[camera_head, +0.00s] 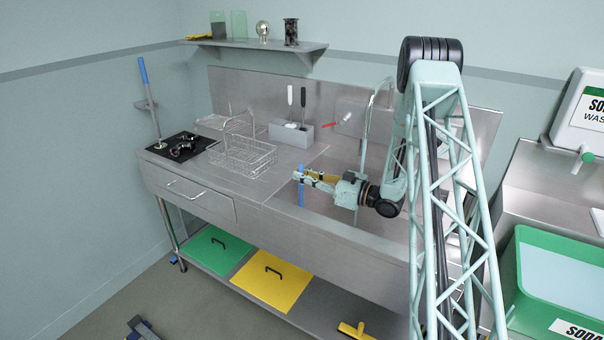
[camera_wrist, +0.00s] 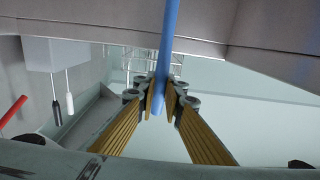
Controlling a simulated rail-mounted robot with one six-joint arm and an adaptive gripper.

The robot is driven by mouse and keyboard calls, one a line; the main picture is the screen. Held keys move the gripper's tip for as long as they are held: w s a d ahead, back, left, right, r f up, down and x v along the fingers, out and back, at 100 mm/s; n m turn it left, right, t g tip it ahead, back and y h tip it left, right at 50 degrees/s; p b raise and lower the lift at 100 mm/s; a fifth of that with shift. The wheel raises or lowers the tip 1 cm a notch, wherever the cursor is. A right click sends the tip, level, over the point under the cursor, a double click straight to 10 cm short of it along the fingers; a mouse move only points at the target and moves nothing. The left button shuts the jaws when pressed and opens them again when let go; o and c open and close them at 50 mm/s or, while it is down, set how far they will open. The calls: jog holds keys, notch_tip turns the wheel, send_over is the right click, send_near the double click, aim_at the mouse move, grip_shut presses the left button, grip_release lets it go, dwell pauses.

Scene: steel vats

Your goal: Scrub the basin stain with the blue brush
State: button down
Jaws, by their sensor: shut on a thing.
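My gripper (camera_head: 305,178) is shut on the upright blue handle (camera_head: 301,192) of the brush, over the steel basin (camera_head: 322,202). In the wrist view the handle (camera_wrist: 168,45) runs between the two ribbed fingers (camera_wrist: 157,95) and leans slightly. The brush's head is not visible in either view; in the head view the lower part goes out of sight near the basin's front rim. I cannot make out the stain in either view.
A wire rack (camera_head: 245,155) stands on the counter left of the basin. A grey holder (camera_head: 291,134) with black-handled and white-handled tools and a red-handled tool (camera_head: 336,124) are behind. A tap (camera_head: 364,140) rises beside my arm. A green tub (camera_head: 560,285) is at right.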

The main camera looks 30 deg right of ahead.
jog(key=shift+f+b, duration=0.4)
jog(key=shift+f, duration=0.95)
jog(key=shift+f+b, duration=0.6)
jog(key=shift+f, duration=0.4)
dwell(0.6)
jog(key=shift+s+d, duration=0.1)
jog(key=shift+v, duration=1.5)
jog(key=shift+s+r, duration=0.1)
jog(key=shift+s, duration=0.1)
jog(key=shift+b+v, duration=0.3)
jog(key=shift+v, duration=1.2)
jog(key=shift+v, duration=1.6)
jog(key=shift+s, duration=0.1)
